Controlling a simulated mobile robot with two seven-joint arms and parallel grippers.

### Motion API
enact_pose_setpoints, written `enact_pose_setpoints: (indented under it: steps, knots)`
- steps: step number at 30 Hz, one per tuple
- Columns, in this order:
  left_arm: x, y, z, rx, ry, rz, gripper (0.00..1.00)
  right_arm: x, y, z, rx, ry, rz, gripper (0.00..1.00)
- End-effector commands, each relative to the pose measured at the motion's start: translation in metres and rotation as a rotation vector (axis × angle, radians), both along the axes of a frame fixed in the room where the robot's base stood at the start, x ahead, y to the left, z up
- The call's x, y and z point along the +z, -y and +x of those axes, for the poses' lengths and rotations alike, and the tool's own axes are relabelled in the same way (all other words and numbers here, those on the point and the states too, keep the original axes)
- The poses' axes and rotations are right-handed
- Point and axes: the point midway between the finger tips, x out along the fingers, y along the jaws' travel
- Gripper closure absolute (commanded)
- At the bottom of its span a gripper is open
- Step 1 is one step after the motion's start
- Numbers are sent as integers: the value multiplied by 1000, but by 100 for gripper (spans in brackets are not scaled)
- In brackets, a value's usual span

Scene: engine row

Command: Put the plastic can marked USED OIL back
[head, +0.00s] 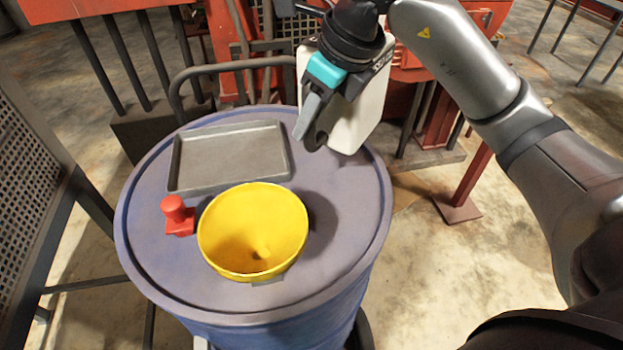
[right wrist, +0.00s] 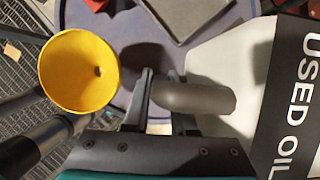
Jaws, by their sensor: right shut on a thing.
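The white plastic can (head: 362,112) hangs from my right gripper (head: 310,125) at the back right of the blue drum's lid (head: 345,215). In the right wrist view its dark label (right wrist: 285,100) reads USED OIL. My right gripper's fingers (right wrist: 160,105) are shut on the can's grey handle (right wrist: 195,97). The can looks slightly tilted in the head view, and its lower end overlaps the lid's edge. I cannot tell whether it touches the lid. My left gripper is not in view.
A yellow funnel (head: 253,228) stands on the front of the lid, beside a red fitting (head: 178,216). A grey tray (head: 228,157) lies empty at the back left of the lid. Red steel frames (head: 480,175) stand behind. The lid's right side is clear.

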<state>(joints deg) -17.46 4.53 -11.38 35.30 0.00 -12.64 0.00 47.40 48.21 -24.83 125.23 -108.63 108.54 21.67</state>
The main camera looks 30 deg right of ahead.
Motion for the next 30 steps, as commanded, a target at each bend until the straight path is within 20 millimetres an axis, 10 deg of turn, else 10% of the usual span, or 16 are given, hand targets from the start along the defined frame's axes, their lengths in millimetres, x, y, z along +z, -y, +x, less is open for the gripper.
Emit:
enact_pose_setpoints:
  steps: [12,30]
  knots:
    - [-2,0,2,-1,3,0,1,-83,0,-1,0,-1,0,100]
    - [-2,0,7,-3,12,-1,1,-135,0,1,1,3,0,100]
